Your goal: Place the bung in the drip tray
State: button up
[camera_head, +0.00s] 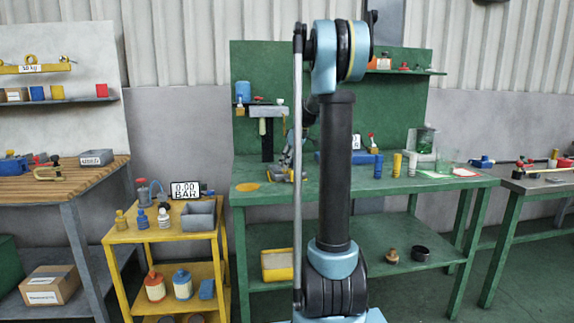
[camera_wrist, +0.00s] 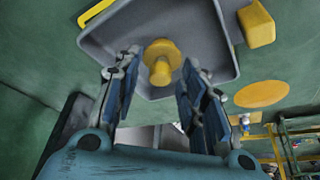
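In the wrist view, a yellow plug with a round flange and a short narrower end, seemingly the bung (camera_wrist: 161,55), lies over the floor of a grey, low-walled tray (camera_wrist: 225,78), seemingly the drip tray. My gripper (camera_wrist: 160,62) is open, with one finger on each side of the bung. A gap shows between the bung and each finger, so nothing is held. Whether the bung rests on the tray floor is hard to tell. In the head view, my arm hides most of my gripper and this part of the green bench (camera_head: 400,186).
An orange disc (camera_wrist: 262,94) lies on the green surface right of the tray. A yellow block (camera_wrist: 257,24) is beside the tray's right wall. Several cylinders, including a blue one (camera_head: 378,165), stand on the bench. A yellow cart (camera_head: 150,235) with a grey bin (camera_head: 199,222) stands left.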

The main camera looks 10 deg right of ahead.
jog(key=v, duration=1.2)
jog(key=s+a+f+m+h, duration=0.1)
jog(key=s+a+f+m, duration=0.1)
jog(key=s+f, duration=0.65)
jog(key=s+a+f+m+h, duration=0.1)
jog(key=s+f+m, duration=0.2)
jog(key=s, duration=1)
jog(key=s+a+f+m+h, duration=0.15)
jog(key=s+f, duration=0.35)
jog(key=s, duration=0.6)
jog(key=s+f+m, duration=0.3)
jog(key=s+f, duration=0.7)
jog(key=f, duration=0.1)
jog(key=shift+d+g, duration=0.2)
jog(key=shift+g, duration=0.2)
